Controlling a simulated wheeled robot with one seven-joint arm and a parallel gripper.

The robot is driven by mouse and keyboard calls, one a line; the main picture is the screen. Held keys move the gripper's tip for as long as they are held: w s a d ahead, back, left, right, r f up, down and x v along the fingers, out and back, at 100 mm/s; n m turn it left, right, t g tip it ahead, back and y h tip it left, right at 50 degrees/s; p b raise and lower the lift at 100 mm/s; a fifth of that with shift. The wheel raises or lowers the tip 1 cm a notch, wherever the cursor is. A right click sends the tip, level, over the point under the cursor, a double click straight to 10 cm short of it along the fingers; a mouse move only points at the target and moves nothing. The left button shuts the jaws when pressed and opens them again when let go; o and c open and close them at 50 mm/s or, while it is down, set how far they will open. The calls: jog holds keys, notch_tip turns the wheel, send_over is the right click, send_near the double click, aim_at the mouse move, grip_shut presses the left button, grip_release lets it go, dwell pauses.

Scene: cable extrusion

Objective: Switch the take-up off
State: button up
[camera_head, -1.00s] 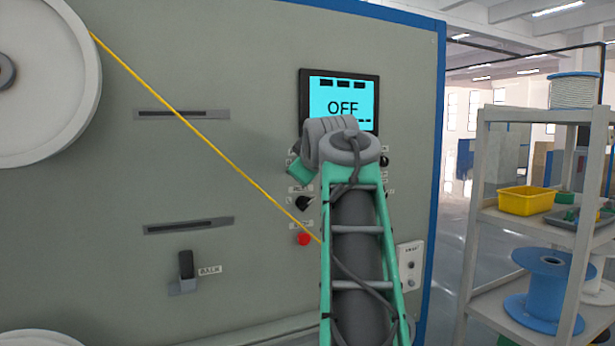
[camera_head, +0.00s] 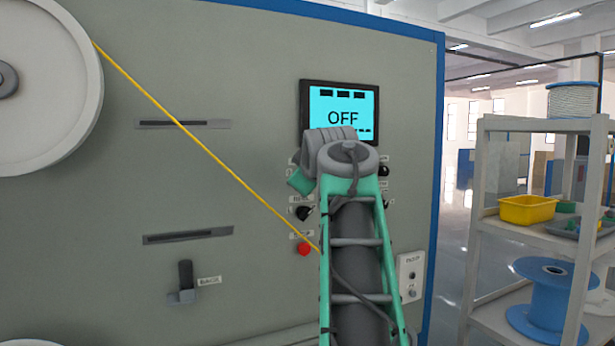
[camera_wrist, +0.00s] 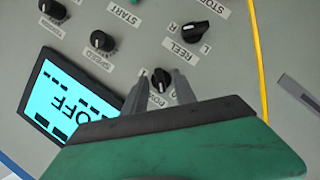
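The machine's screen (camera_head: 343,110) reads OFF; it also shows, turned round, in the wrist view (camera_wrist: 58,97). A small black knob (camera_wrist: 160,77) with a partly hidden label beginning "PO" sits just beyond my fingertips in the wrist view. My gripper (camera_wrist: 159,84) is open, its two grey fingers apart with the knob showing between their tips. I cannot tell whether they touch it.
The SPEED knob (camera_wrist: 102,40) is close by. A red button (camera_head: 304,249) sits below the REEL knob. A yellow cable (camera_head: 205,152) runs from the white reel (camera_head: 45,80) down behind my arm. A lever (camera_head: 186,276) sticks out lower left. A shelf (camera_head: 481,210) stands at right.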

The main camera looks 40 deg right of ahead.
jog(key=v, duration=0.7)
jog(key=shift+s+a, duration=0.2)
jog(key=shift+s, duration=0.15)
jog(key=w+a+f+m+g+y+p, duration=0.3)
jog(key=a+f+y+p, duration=0.4)
jog(key=a+f, duration=1.4)
jog(key=s+a+f+g+p, duration=0.2)
jog(key=s+a+f+g, duration=0.1)
jog(key=s+a+f, duration=0.2)
jog(key=s+a+f+g+y+p, duration=0.1)
jog(key=s+a+f+g+p, duration=0.2)
jog(key=s+f, duration=0.6)
notch_tip(320, 180, down, 4)
jog(key=a, duration=0.2)
jog(key=shift+a+f+p, duration=0.2)
jog(key=shift+a+p, duration=0.1)
